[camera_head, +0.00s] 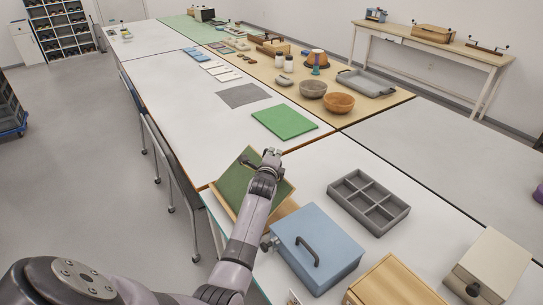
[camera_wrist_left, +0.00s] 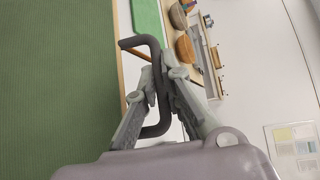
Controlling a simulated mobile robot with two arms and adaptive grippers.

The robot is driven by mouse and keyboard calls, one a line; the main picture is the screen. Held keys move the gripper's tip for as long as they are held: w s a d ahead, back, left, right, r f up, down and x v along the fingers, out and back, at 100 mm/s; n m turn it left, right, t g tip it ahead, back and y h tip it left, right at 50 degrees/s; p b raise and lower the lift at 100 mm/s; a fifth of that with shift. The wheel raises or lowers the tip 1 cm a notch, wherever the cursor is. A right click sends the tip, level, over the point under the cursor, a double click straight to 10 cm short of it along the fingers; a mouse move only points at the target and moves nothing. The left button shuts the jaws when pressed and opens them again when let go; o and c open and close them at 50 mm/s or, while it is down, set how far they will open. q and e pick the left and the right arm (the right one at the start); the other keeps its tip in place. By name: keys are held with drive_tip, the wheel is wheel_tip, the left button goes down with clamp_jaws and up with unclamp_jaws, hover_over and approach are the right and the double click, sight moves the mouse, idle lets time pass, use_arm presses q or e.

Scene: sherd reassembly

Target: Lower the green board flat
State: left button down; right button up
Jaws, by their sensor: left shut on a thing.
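The green board (camera_head: 236,184) has a light wooden frame and stands tilted at the near left end of the white table. Its green face also fills the left of the left wrist view (camera_wrist_left: 55,80). My left gripper (camera_head: 270,156) is at the board's upper edge. In the left wrist view, the fingers of my left gripper (camera_wrist_left: 160,95) are closed around the dark bent handle (camera_wrist_left: 153,47) beside the board's wooden edge. My left arm hides part of the board's right side. My right gripper is not in view.
A blue box (camera_head: 318,250) with a dark handle and a grey divided tray (camera_head: 368,201) stand to the right of the board. A flat green mat (camera_head: 284,122) lies beyond it. A wooden box (camera_head: 395,284) and a cream box (camera_head: 492,262) stand at near right.

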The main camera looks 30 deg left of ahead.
use_arm(q)
drive_tip(key=w+f+m+g+b, duration=0.1)
drive_tip(key=w+f+b, duration=0.1)
drive_tip(key=f, duration=0.2)
drive_tip(key=w+d+f+m+g+b, duration=0.1)
drive_tip(key=f+g+b, duration=0.1)
drive_tip(key=f, duration=0.3)
drive_tip(key=w+d+f+m+g+b, duration=0.1)
drive_tip(key=w+f+b, duration=0.1)
drive_tip(key=f+b, duration=0.1)
drive_tip(key=shift+w+d+f, duration=0.15)
drive_tip(key=shift+w+f, duration=0.15)
drive_tip(key=shift+f, duration=0.45)
drive_tip(key=shift+f+b, duration=0.4)
drive_tip(key=shift+f, duration=0.15)
drive_tip(key=shift+d+f, duration=0.1)
drive_tip(key=shift+f, duration=0.05)
drive_tip(key=c, duration=2)
unclamp_jaws()
drive_tip(key=shift+g, duration=0.3)
